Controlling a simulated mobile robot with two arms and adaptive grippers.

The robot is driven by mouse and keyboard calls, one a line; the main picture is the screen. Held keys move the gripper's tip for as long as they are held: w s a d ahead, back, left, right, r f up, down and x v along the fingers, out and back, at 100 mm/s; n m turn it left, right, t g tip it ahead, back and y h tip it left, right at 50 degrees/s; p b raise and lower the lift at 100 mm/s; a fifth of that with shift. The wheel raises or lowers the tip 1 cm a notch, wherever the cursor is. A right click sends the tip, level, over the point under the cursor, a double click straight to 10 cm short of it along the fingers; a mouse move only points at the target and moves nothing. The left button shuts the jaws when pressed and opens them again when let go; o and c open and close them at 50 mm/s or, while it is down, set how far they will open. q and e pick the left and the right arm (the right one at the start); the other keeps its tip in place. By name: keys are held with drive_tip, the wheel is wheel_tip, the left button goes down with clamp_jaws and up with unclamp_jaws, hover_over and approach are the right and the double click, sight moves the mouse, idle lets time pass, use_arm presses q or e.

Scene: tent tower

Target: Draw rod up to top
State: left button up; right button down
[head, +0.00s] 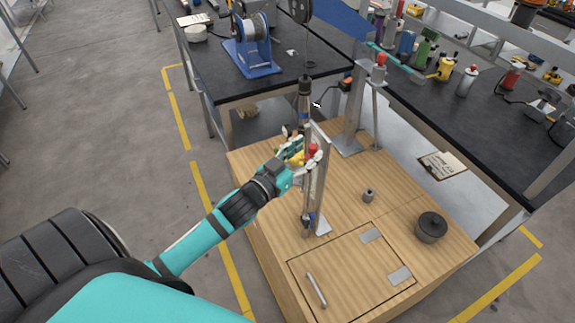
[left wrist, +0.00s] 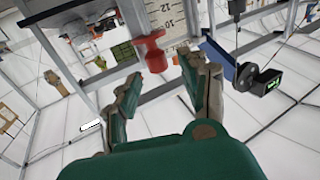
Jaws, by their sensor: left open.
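A red knob (head: 313,149) sits at the upper part of a thin upright metal plate (head: 321,185) on the wooden box. In the left wrist view the red knob (left wrist: 152,55) is between and just beyond my fingertips, in front of a white scale (left wrist: 168,15) with numbers. My left gripper (head: 303,157) is open, its fingers around the knob area with a gap showing. Whether a finger touches the knob I cannot tell. A dark cylinder (head: 304,86) hangs on a cable above the plate. The fingers partly hide the plate's middle. My right gripper is not in view.
The wooden box (head: 350,220) has a hatch, a small grey weight (head: 368,195) and a dark round weight (head: 431,227) on top. A metal post with another red knob (head: 381,60) stands behind. A blue winch (head: 252,50) and crowded black benches surround the box.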

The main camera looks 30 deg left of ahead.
use_arm(q)
drive_tip(key=s+a, duration=0.1)
drive_tip(key=s, duration=0.7)
drive_tip(key=shift+s, duration=0.35)
drive_tip(key=shift+a+f, duration=0.15)
drive_tip(key=s+a+f+g+y+b, duration=0.1)
drive_tip(key=s+f+g, duration=0.2)
drive_tip(key=f, duration=1)
drive_tip(key=s+a+f+n+g+y, duration=0.1)
drive_tip(key=s+f+g, duration=0.15)
drive_tip(key=f, duration=0.95)
drive_tip(key=s+a+f+g+y+b, duration=0.1)
drive_tip(key=s+f+g, duration=0.2)
drive_tip(key=f, duration=1)
drive_tip(key=s+d+f+m+g+b, duration=0.1)
drive_tip(key=s+d+f+g, duration=0.3)
drive_tip(key=s+f, duration=0.7)
drive_tip(key=s+d+f+m+g+b, duration=0.1)
drive_tip(key=s+d+f+g, duration=0.3)
drive_tip(key=s+f, duration=0.7)
drive_tip(key=s, duration=0.5)
drive_tip(key=shift+s, duration=0.3)
